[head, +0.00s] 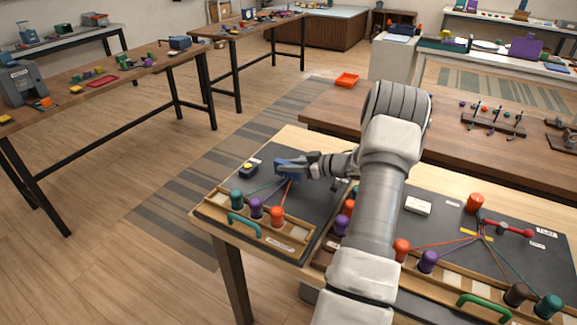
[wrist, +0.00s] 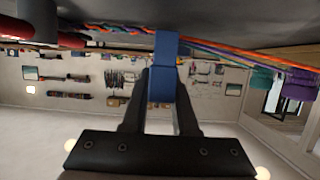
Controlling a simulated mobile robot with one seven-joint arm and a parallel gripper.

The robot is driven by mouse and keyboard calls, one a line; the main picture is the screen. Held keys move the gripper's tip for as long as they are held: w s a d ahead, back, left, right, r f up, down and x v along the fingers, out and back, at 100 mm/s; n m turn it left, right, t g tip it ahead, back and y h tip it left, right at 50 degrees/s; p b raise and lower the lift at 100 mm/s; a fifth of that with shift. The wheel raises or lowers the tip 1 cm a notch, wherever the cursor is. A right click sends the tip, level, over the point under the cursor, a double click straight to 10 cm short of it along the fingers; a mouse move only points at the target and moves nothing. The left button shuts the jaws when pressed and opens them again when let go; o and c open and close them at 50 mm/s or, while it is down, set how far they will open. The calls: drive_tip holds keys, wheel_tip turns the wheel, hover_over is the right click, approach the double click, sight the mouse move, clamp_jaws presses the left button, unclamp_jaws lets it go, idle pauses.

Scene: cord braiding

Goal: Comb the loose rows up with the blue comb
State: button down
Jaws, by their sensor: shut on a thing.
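My gripper (head: 303,166) is over the left braiding board and shut on the blue comb (head: 288,164). In the wrist view the blue comb (wrist: 167,70) stands between the two fingers, its far end at the cords. I cannot tell whether its teeth are in the strands. A braided stretch of cord (wrist: 105,28) shows on one side of the comb and spread strands (wrist: 235,55) on the other. In the head view the strands run to a teal bobbin (head: 237,199), a purple bobbin (head: 256,207) and an orange bobbin (head: 277,216).
The bobbins sit in a wooden rack (head: 216,203) with a teal handle (head: 244,224) at the table's front edge. A small dark block with a yellow top (head: 248,169) lies left of the comb. A second braiding board (head: 545,262) with its own bobbins is on the right.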

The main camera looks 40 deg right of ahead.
drive_tip(key=r+p, duration=0.4)
drive_tip(key=r, duration=0.1)
drive_tip(key=a+r+p, duration=0.1)
drive_tip(key=r+p, duration=0.2)
drive_tip(key=shift+s+r, duration=0.2)
drive_tip(key=shift+r, duration=0.05)
idle(0.4)
drive_tip(key=a+n+y, duration=0.1)
drive_tip(key=a, duration=0.4)
drive_tip(key=a+n+g+y, duration=0.1)
drive_tip(key=a, duration=0.5)
drive_tip(key=a+n+y, duration=0.1)
drive_tip(key=a, duration=0.5)
drive_tip(key=shift+w+f+g, duration=0.3)
drive_tip(key=shift+w+g, duration=0.1)
drive_tip(key=s+a+n+g+y, duration=0.1)
drive_tip(key=s+a, duration=0.1)
drive_tip(key=a, duration=0.6)
drive_tip(key=s+a+n+g+y, duration=0.1)
drive_tip(key=s+a+n+y, duration=0.1)
drive_tip(key=a, duration=0.6)
drive_tip(key=shift+s+a+g, duration=0.25)
drive_tip(key=shift+s+g, duration=0.15)
drive_tip(key=shift+s, duration=0.2)
